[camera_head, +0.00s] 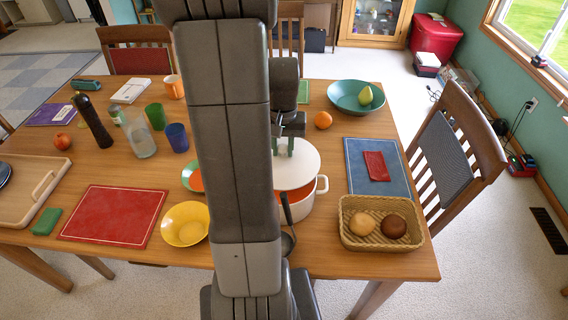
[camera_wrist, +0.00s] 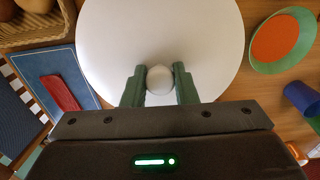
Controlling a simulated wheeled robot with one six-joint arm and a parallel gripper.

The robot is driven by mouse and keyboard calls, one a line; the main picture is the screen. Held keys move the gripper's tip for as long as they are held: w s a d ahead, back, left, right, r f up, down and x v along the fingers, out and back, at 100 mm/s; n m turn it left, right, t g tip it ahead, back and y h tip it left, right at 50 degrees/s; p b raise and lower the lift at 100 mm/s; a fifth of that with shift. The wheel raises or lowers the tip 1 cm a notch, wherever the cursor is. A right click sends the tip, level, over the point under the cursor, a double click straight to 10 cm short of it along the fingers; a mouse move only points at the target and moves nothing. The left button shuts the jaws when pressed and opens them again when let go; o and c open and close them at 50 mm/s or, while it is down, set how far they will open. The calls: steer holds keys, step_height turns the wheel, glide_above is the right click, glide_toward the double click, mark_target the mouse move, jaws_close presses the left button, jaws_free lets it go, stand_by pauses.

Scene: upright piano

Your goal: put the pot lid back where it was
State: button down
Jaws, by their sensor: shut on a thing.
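The white pot lid (camera_head: 299,165) is a round disc above the white pot (camera_head: 302,206) in the head view. The pot's rim and a side handle show below and to the right of the lid, with orange-red visible at the rim. My gripper (camera_head: 290,147) is shut on the lid's knob. In the wrist view the lid (camera_wrist: 160,35) fills the upper middle, with its round knob (camera_wrist: 159,79) between the two green fingers of my gripper (camera_wrist: 159,82). The lid hides the pot there. My arm covers part of the pot in the head view.
A wicker basket (camera_head: 348,238) with two rolls stands right of the pot. A blue placemat (camera_head: 357,191) with a red cloth (camera_head: 376,165) lies behind it. A yellow bowl (camera_head: 185,224) stands left. A green bowl (camera_head: 345,98) and an orange (camera_head: 323,120) are farther back.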

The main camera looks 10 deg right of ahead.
mark_target(283, 155)
step_height(283, 155, down, 5)
steer(key=shift+f, duration=0.1)
stand_by(0.3)
steer(key=shift+f+b, duration=0.5)
steer(key=shift+f, duration=0.1)
steer(key=c, duration=1.1)
jaws_free()
steer(key=shift+c, duration=0.2)
steer(key=shift+r, duration=0.1)
